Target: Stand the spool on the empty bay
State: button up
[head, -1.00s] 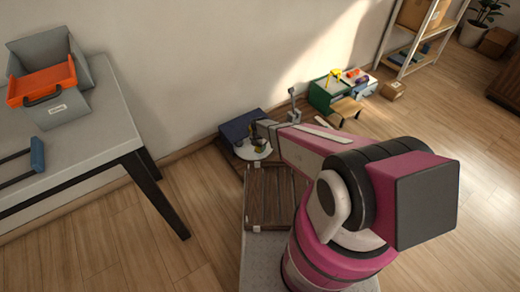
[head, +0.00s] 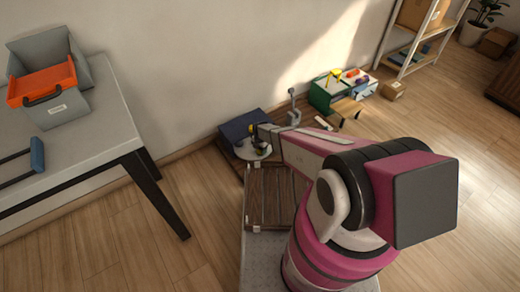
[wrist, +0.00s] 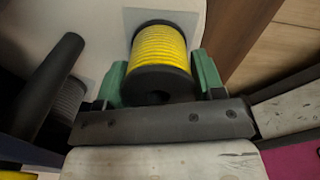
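The spool (wrist: 160,47), with yellow cord and black end flanges, sits between the green finger pads of my gripper (wrist: 160,84) in the wrist view. The pads press close on both sides, so the gripper looks shut on it. Behind the spool is a pale grey square patch on the white round plate (wrist: 100,25); I cannot tell whether the spool touches it. In the head view the plate (head: 243,153) lies beyond the slatted board, with my gripper (head: 256,141) over it. The spool is tiny there and mostly hidden.
A dark cylinder (wrist: 48,80) and a grey-wound spool (wrist: 68,100) stand left of the held spool. A dark blue box (head: 240,125) is behind the plate. A slatted wooden board (head: 268,195) lies nearer. A grey clamp-like post (head: 293,105) rises to the right.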

jog(key=o, duration=0.3)
notch_tip(320, 180, up, 13)
jog(key=s+d+r+m, duration=0.6)
jog(key=r+m, duration=0.3)
jog(key=r, duration=0.2)
jog(key=s+d+r+m, duration=0.6)
jog(key=r+m, duration=0.3)
jog(key=r, duration=0.2)
jog(key=s+d+r+m, duration=0.6)
jog(key=r+m, duration=0.3)
jog(key=r, duration=0.2)
jog(key=shift+d+m, duration=0.4)
jog(key=shift+d, duration=0.25)
jog(key=shift+f, duration=0.1)
